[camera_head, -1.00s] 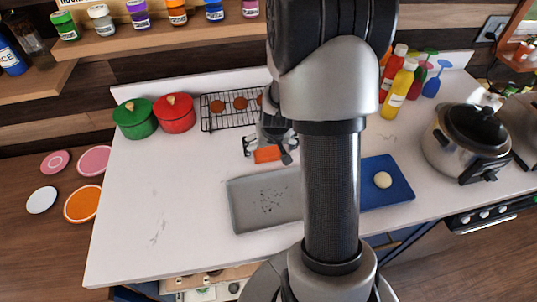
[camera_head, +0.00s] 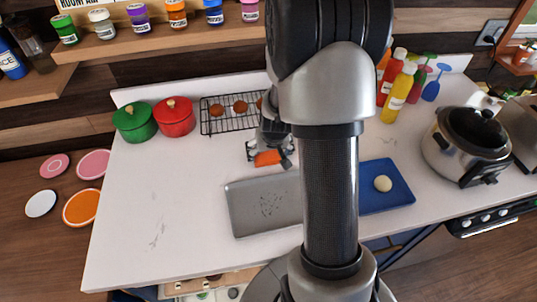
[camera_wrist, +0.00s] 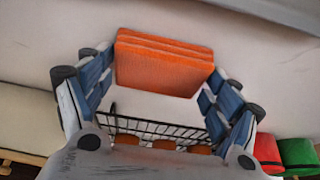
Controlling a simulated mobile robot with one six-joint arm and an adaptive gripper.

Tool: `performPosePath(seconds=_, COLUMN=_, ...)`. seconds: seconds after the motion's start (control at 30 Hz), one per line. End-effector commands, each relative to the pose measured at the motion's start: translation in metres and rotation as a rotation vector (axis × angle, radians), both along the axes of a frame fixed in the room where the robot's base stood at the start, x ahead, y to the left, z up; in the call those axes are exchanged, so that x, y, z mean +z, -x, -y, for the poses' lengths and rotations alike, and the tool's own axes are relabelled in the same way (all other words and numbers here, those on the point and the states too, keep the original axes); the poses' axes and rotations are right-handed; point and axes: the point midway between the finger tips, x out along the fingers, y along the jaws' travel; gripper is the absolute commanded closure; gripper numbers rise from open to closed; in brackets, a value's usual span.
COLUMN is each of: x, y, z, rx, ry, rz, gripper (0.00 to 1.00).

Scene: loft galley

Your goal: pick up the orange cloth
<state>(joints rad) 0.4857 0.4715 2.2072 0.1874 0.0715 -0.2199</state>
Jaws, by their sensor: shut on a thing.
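The orange cloth (camera_head: 267,158) is a small folded block behind the grey tray on the white counter. In the wrist view the cloth (camera_wrist: 163,65) shows its stacked layers between the two blue-padded fingers. My gripper (camera_head: 270,153) is shut on the cloth, one finger at each side of it; it also shows in the wrist view (camera_wrist: 160,85). I cannot tell whether the cloth touches the counter. My arm hides part of the counter to the right of it.
A black wire rack (camera_head: 226,122) with several round brown items is just behind the gripper. The grey tray (camera_head: 240,220) lies in front. Red (camera_head: 174,122) and green (camera_head: 135,125) pots stand left. A blue board (camera_head: 395,195) is right. The counter's left part is clear.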

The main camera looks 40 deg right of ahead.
Motion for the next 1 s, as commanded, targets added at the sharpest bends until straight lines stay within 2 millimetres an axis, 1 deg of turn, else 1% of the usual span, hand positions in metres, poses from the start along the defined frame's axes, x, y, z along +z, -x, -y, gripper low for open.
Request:
performPosePath(seconds=0.17, x=0.002, y=0.0, z=0.0, rx=0.0, ry=0.0, rz=0.0, gripper=0.41)
performPosePath(seconds=0.27, x=0.008, y=0.0, z=0.0, rx=0.0, ry=0.0, rz=0.001, gripper=0.41)
performPosePath(seconds=0.37, x=0.019, y=-0.001, z=0.0, rx=0.001, ry=0.002, rz=0.003, gripper=0.41)
performPosePath(seconds=0.47, x=0.036, y=-0.001, z=0.0, rx=0.001, ry=0.002, rz=0.003, gripper=0.41)
performPosePath(seconds=0.67, x=0.084, y=-0.001, z=0.001, rx=0.0, ry=0.003, rz=0.005, gripper=0.41)
performPosePath(seconds=0.8, x=0.121, y=-0.001, z=0.001, rx=0.0, ry=0.003, rz=0.006, gripper=0.41)
performPosePath(seconds=1.0, x=0.163, y=-0.001, z=0.0, rx=0.0, ry=0.002, rz=0.004, gripper=0.41)
